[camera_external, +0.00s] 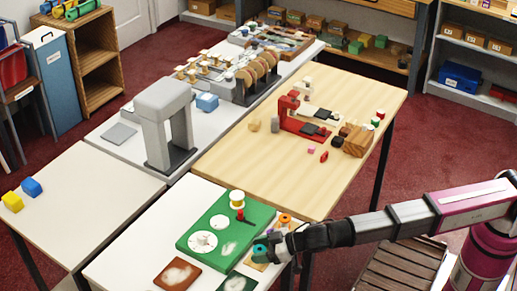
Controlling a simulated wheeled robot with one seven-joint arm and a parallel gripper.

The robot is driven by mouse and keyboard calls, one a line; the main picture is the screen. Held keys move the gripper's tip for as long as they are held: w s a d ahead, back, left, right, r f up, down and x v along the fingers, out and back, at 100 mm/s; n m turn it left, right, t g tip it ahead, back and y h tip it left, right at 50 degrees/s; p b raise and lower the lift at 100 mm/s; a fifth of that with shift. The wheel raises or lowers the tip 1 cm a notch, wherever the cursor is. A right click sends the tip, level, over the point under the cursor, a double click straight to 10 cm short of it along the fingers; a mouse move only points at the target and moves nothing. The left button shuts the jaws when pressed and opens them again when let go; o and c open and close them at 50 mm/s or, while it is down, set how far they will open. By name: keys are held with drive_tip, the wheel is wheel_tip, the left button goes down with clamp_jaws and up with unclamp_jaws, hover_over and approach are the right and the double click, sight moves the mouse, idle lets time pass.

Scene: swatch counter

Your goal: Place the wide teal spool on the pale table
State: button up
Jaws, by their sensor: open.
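A small teal piece (260,249), which looks like the teal spool, is at the tip of my gripper (267,247), near the right edge of the white front table (138,250). My gripper reaches in from the right, low over that table's edge. Its fingers are small and dark here, and partly hide what is beneath them. The jaws are open; I cannot tell whether the teal piece lies between them. A cream table (85,185) stands at the left and a light wood table (235,165) at the back right.
A green board (215,262) with white discs and a spool (237,200) lies beside my gripper. Orange pieces (285,219) lie close to it. A grey arch (165,120) stands behind.

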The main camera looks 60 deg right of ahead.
drive_tip(key=shift+c, duration=0.3)
drive_tip(key=c, duration=0.7)
drive_tip(key=shift+r, duration=0.15)
